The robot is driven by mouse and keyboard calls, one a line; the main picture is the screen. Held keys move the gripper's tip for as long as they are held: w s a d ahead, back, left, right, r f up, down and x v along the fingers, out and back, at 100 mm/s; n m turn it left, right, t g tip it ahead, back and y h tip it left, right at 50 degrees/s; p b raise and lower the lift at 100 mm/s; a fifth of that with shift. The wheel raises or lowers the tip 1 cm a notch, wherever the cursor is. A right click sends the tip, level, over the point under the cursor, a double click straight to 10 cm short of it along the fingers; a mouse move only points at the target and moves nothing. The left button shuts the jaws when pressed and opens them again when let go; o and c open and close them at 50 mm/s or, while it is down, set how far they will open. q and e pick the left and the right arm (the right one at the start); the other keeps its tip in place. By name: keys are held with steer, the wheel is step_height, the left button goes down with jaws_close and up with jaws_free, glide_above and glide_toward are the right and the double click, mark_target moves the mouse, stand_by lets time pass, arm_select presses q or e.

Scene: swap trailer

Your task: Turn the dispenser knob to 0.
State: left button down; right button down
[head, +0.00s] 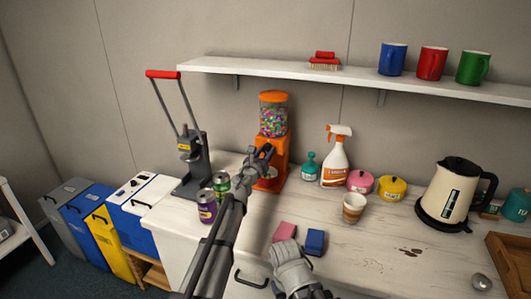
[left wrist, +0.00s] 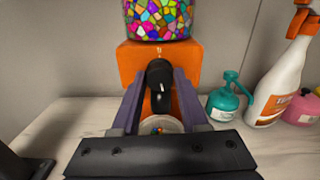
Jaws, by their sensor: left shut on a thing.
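The orange dispenser (head: 281,152) stands on the white counter with a clear globe of colourful candy on top. In the left wrist view its orange front (left wrist: 133,65) carries a black knob (left wrist: 160,74), with a small pale mark above it. The knob's black grip points down toward the outlet. My left gripper (head: 262,155) is shut on the knob, its two fingers (left wrist: 161,100) on either side of it. In the head view my left gripper covers the knob.
A purple can (head: 206,207) and a green can (head: 221,184) stand left of my left arm. A press (head: 190,160) is behind them. A teal bottle (head: 310,166), spray bottle (head: 335,160) and paper cup (head: 353,207) stand to the right. Pink and blue sponges (head: 315,241) lie in front.

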arm_select(q)
steer(key=shift+n, duration=3)
steer(key=shift+c, duration=2.2)
jaws_free()
steer(key=shift+s, duration=0.1)
steer(key=v, duration=0.7)
steer(key=shift+s, duration=0.3)
steer(key=shift+a, duration=0.1)
